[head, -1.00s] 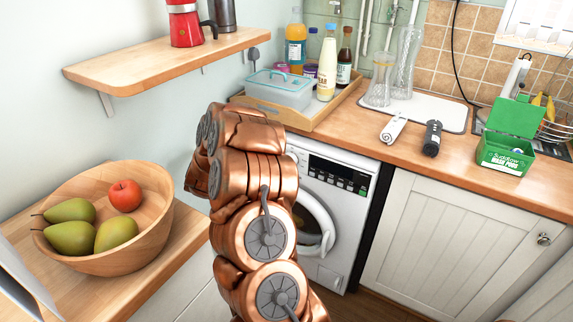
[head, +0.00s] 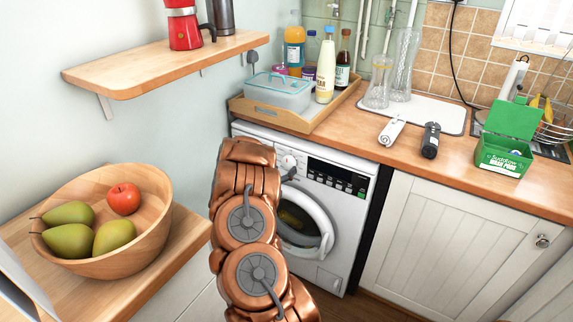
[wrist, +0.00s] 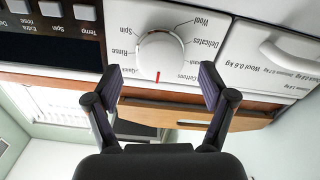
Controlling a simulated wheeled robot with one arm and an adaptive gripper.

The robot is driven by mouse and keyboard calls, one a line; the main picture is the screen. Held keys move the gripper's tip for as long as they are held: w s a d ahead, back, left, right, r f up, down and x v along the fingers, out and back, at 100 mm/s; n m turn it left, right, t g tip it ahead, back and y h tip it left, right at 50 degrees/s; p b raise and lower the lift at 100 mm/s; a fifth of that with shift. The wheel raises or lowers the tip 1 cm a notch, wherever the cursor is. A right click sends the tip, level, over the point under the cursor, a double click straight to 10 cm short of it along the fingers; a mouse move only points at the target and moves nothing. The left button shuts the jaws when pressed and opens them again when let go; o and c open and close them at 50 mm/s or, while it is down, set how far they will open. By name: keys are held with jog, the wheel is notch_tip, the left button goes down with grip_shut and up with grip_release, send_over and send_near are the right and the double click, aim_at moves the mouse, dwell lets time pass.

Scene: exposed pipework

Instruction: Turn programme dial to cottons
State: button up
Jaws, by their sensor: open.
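The white programme dial (wrist: 160,52) is on the washing machine's front panel, upside down in the wrist view. Its red mark points down in that view, between a label on the left that looks like Quick and one on the right that looks like Cottons. Wool, Delicates, Rinse and Spin also show around it. My gripper (wrist: 158,86) is open, its two fingers apart near the dial's lower left and lower right, with nothing between the tips. In the head view the dial (head: 289,162) shows just right of my arm; my gripper is mostly hidden there.
The washing machine (head: 340,205) stands under the wooden worktop (head: 345,120). A detergent drawer (wrist: 275,55) is right of the dial in the wrist view, and buttons with a dark display (head: 338,175) are on its other side. A wooden tray (head: 300,127) sits above.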

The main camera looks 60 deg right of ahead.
aim_at(287, 165)
jog(key=shift+d, duration=1.55)
jog(key=c, duration=1.2)
jog(key=shift+o, duration=0.2)
jog(key=shift+r+p, duration=0.15)
jog(key=shift+p, duration=0.5)
jog(key=n+p, duration=0.3)
jog(key=shift+r, duration=0.15)
jog(key=n+p, duration=0.3)
jog(key=shift+f+n+p, duration=0.25)
jog(key=shift+n+p, duration=0.35)
jog(key=shift+n, duration=0.2)
